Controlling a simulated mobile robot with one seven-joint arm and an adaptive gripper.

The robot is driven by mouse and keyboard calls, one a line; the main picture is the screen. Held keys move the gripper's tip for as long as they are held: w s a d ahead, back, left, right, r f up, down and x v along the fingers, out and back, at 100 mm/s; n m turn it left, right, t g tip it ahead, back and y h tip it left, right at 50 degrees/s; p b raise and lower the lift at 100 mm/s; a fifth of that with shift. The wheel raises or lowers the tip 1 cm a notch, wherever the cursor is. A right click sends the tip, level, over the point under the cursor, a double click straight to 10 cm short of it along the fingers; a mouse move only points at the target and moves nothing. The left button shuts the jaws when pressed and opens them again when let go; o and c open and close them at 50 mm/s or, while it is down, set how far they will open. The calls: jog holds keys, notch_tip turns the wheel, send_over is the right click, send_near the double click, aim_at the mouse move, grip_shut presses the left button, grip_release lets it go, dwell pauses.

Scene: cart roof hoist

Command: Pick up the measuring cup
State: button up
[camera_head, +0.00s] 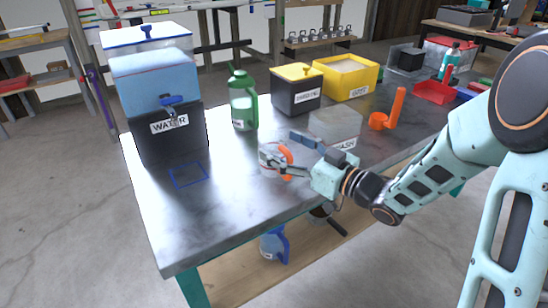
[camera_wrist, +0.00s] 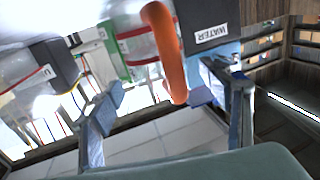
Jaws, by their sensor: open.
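The measuring cup has an orange handle (camera_head: 286,153) that shows on the near part of the grey table, among my gripper's fingers. In the wrist view, the curved orange handle (camera_wrist: 168,55) hangs between the two open fingers, with part of the clear cup body (camera_wrist: 138,42) behind it. A red line shows on that clear wall. My gripper (camera_head: 287,148) is open, reaching left over the table at the cup; it also shows in the wrist view (camera_wrist: 160,95). The fingers partly hide the cup in the head view. I cannot tell whether either finger touches the handle.
A water dispenser (camera_head: 165,135) stands at the left end of the table (camera_head: 235,215). A green bottle (camera_head: 243,100), a black bin with yellow lid (camera_head: 297,95), a yellow bin (camera_head: 358,88) and an orange scoop (camera_head: 380,122) stand behind my gripper.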

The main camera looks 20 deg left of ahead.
jog(key=x, duration=0.2)
jog(key=shift+w+a, duration=0.2)
jog(key=shift+a, duration=0.1)
jog(key=shift+c, duration=0.6)
jog(key=c, duration=1.2)
jog(key=shift+o, duration=0.2)
jog(key=shift+r, duration=0.1)
